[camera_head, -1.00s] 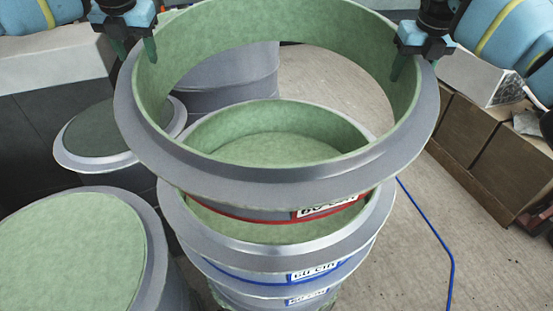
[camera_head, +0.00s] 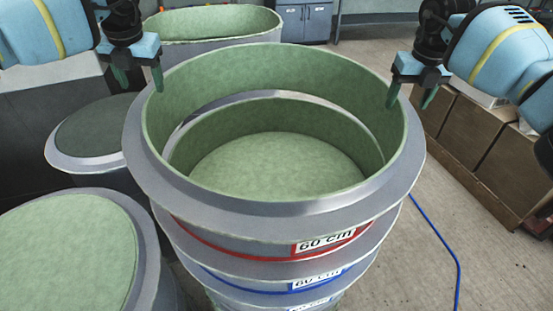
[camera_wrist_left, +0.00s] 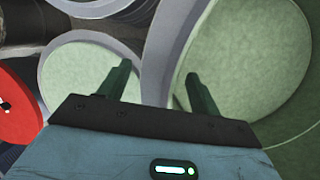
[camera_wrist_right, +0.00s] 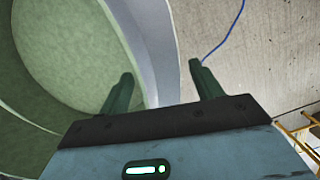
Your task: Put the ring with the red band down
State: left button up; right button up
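The ring with the red band (camera_head: 395,190) is a grey ring with a green inside and a "60 cm" label. It sits on top of a stack of similar rings with blue bands (camera_head: 250,285) in the head view, looking level. My left gripper (camera_head: 138,84) is open at the ring's left rim, its two fingers apart on either side of it; the rim passes between them in the left wrist view (camera_wrist_left: 160,50). My right gripper (camera_head: 410,98) is open at the right rim, which shows between its fingers in the right wrist view (camera_wrist_right: 157,45). Neither grips it.
Two more green-topped moulds (camera_head: 65,245) (camera_head: 95,130) stand close on the left. Another large ring (camera_head: 215,28) stands behind. Brown boxes (camera_head: 475,150) are at the right. A blue cable (camera_head: 440,240) lies on open floor.

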pick_arm(q)
jog(key=shift+o, duration=0.6)
jog(key=shift+s+r, duration=0.1)
jog(key=shift+r, duration=0.15)
pick_arm(e)
jog(key=shift+o, duration=0.6)
jog(key=shift+s+a+r, duration=0.1)
jog(key=shift+a+r, duration=0.05)
jog(key=shift+r, duration=0.05)
pick_arm(q)
jog(key=shift+d, duration=0.1)
pick_arm(e)
jog(key=shift+f, duration=0.1)
pick_arm(q)
jog(key=shift+r, duration=0.4)
jog(key=v, duration=1.1)
jog(key=shift+s+r, duration=0.1)
pick_arm(e)
notch_tip(320, 180, up, 12)
jog(key=s, duration=0.2)
jog(key=shift+f, duration=0.1)
